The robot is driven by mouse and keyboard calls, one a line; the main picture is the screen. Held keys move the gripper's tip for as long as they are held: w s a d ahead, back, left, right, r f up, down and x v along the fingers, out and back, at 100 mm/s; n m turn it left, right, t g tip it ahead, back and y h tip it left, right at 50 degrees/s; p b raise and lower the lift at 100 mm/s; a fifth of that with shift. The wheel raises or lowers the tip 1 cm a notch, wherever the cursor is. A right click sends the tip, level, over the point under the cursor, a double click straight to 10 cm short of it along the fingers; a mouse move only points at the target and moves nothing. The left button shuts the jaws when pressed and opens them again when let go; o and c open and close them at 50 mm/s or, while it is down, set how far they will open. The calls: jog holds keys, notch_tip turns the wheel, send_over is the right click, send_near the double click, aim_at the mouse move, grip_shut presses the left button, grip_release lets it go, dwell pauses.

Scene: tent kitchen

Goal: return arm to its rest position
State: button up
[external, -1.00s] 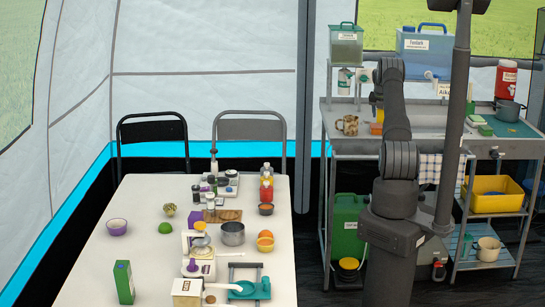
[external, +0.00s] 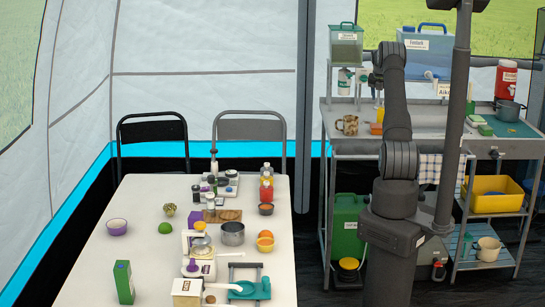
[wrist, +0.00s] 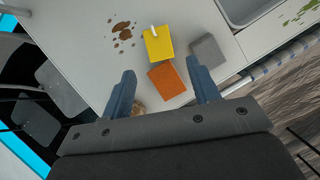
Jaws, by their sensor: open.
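My arm (external: 397,115) stands upright in front of the metal counter (external: 445,135) on the right of the external view. Its upper part bends toward the counter. In the wrist view my gripper (wrist: 161,70) is open, with its two blue-grey fingers well apart. Nothing is held between them. Below and beyond the fingers, an orange block (wrist: 167,82), a yellow block (wrist: 158,43) with a small white piece on it, and a grey block (wrist: 208,50) lie on the counter. In the external view the fingers are too small to make out clearly.
A dark post (external: 457,120) rises right beside the arm. A rack above the counter holds a blue container (external: 425,55) and a green-filled one (external: 346,45). Brown stains (wrist: 122,32) mark the counter.

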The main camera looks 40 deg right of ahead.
jog(key=x, duration=1.2)
jog(key=shift+w+d, duration=0.1)
jog(key=shift+w, duration=0.05)
jog(key=shift+r, duration=1.5)
